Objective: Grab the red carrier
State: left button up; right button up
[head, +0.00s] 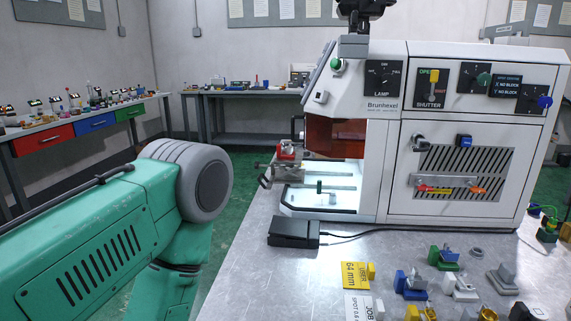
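A small red piece (287,149) with metal parts sits at the left side of the white Brunhexel machine (385,115), by its open work bay. It is the only carrier-like red thing I can make out, and its exact shape is too small to tell. My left arm comes in from the left, green with a grey joint, and its gripper is out of the picture. My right gripper is not in view either.
The metal table (260,285) bears a black pedal (293,233) with a cable, a yellow "64 mm" card (353,275) and several coloured carriers at front right, including a blue one (411,283) and a green one (443,258). The table's left front is clear.

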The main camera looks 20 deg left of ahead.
aim_at(288, 155)
jog(key=j, duration=1)
jog(key=i+j+z, duration=0.1)
jog(key=j+z, duration=0.2)
jog(key=j, duration=0.95)
jog(key=j+z, duration=0.25)
jog(key=j, duration=0.95)
jog(key=k, duration=0.05)
